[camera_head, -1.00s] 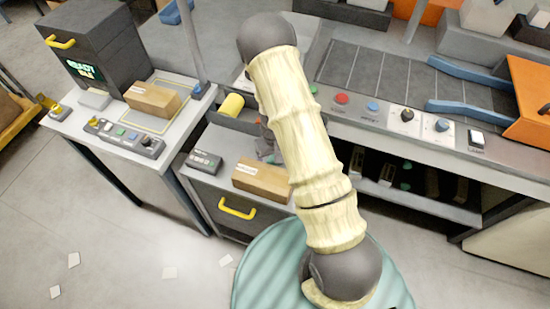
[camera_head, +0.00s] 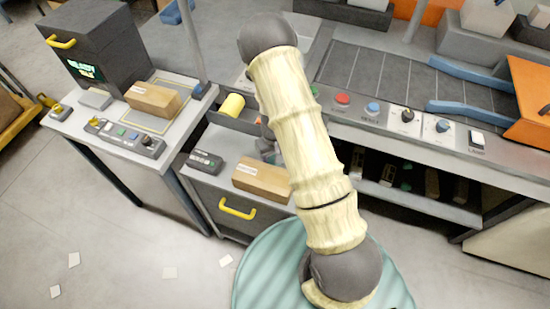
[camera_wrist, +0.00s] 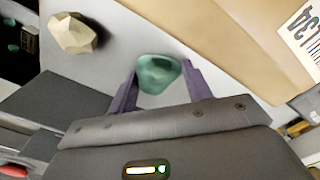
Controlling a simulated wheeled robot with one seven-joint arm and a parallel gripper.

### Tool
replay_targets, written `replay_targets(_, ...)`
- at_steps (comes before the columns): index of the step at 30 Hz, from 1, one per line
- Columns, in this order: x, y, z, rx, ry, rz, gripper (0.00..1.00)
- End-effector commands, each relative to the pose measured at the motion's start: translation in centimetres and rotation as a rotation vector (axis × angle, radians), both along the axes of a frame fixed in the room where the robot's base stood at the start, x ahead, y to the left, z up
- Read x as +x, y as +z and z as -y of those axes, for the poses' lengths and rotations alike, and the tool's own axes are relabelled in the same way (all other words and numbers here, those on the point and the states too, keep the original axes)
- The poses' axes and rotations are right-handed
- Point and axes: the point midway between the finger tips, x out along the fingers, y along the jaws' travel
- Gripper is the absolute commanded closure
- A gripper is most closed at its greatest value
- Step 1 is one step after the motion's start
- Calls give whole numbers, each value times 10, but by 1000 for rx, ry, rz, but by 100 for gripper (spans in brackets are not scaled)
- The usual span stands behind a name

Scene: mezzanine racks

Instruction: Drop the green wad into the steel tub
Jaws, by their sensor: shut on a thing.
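The green wad (camera_wrist: 158,72) is a small rounded lump between the two purple-grey fingers of my gripper (camera_wrist: 160,88) in the wrist view. The fingers touch it on both sides, and a pale grey surface lies behind it. In the head view my arm covers most of my gripper and I cannot make out the wad. I cannot make out a steel tub for certain in either view.
A beige faceted lump (camera_wrist: 73,33) lies left of the wad. A labelled cardboard box (camera_head: 263,180) sits beside a dark handset (camera_head: 204,162). A yellow roll (camera_head: 232,105) lies in a dark tray. Switches line the conveyor's front edge.

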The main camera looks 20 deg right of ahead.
Motion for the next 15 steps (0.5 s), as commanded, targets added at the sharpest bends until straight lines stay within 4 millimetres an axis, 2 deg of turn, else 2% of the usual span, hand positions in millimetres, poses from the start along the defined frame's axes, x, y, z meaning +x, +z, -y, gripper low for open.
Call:
replay_targets(5, 1, 6, 0, 0, 1, 2, 75)
replay_targets(8, 1, 17, 0, -1, 1, 3, 75)
replay_targets(15, 1, 60, -1, 0, 2, 5, 75)
